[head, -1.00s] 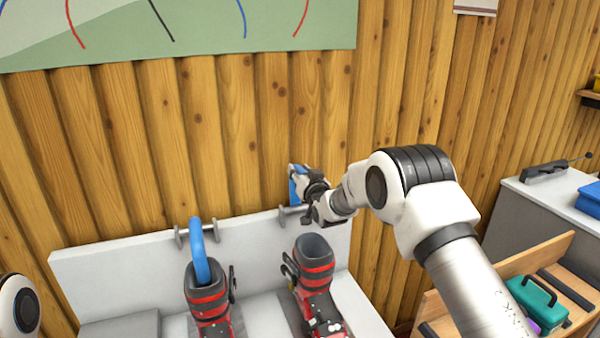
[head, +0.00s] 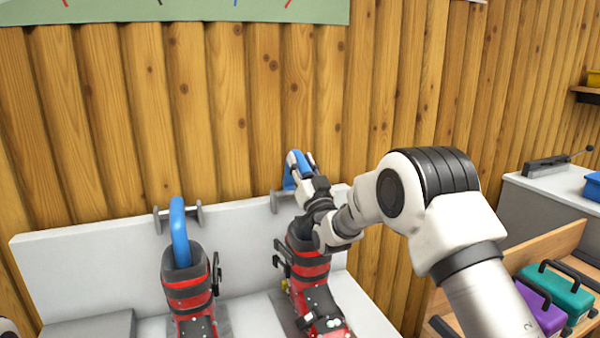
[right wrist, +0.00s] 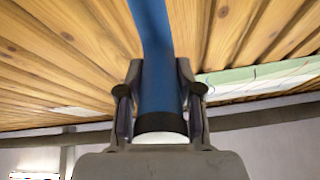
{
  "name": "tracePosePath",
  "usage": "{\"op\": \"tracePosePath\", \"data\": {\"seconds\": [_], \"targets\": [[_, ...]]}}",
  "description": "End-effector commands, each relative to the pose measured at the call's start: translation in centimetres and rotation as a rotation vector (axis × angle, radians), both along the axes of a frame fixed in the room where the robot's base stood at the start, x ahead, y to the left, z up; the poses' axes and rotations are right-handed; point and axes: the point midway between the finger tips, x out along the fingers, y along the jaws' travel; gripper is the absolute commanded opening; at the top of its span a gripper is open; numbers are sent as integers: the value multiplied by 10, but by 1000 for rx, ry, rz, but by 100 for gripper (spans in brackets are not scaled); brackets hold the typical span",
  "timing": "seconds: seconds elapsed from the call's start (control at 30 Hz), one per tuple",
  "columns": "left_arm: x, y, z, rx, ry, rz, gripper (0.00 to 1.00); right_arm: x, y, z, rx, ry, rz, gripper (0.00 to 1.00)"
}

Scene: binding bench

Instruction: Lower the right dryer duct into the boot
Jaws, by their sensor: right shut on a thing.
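The right dryer duct (head: 299,165) is a blue tube at the right wall bracket (head: 281,200). My right gripper (head: 312,184) is shut on it, above the right boot. The right wrist view shows the blue duct (right wrist: 155,60) between both fingers of the gripper (right wrist: 160,95), with a dark band and pale end below. The right boot (head: 311,268) is red and black and stands upright on the bench. My gripper and wrist partly hide its opening, so I cannot tell whether the duct end is inside. My left gripper is out of view.
The left boot (head: 188,290) has a blue duct (head: 179,235) curving into its top. A white back panel (head: 90,265) stands behind the boots, against the wooden wall. Purple (head: 541,308) and teal (head: 560,290) cases sit on a wooden rack at the right.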

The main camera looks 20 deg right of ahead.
Motion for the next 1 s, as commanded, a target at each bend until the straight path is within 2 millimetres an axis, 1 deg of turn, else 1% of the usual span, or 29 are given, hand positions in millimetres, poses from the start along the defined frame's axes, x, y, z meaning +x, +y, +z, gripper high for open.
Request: {"op": "tracePosePath", "data": {"seconds": [0.03, 0.17, 0.2, 0.27, 0.57, 0.67, 0.7, 0.77, 0.87, 1.0], "targets": [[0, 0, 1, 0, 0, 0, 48, 0, 1, -3, -1, 9, 2, 0], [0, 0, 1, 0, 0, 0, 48, 1, 1, -3, -1, 10, 2, 0], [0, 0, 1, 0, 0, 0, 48, 1, 1, -3, -1, 10, 2, 38], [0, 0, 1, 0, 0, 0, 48, 0, 1, -3, -1, 10, 2, 60], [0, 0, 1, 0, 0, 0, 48, 0, 1, -2, -1, 7, 1, 60], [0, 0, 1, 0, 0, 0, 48, -5, 1, -6, -1, 9, 2, 60], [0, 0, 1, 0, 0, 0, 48, -9, 1, -10, -1, 12, 1, 60], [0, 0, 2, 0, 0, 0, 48, -20, 1, -8, -1, 9, 1, 60], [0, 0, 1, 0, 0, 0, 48, -46, 0, -8, -1, 11, 1, 60], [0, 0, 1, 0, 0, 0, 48, -85, 0, -9, 0, 12, 3, 60]]}}
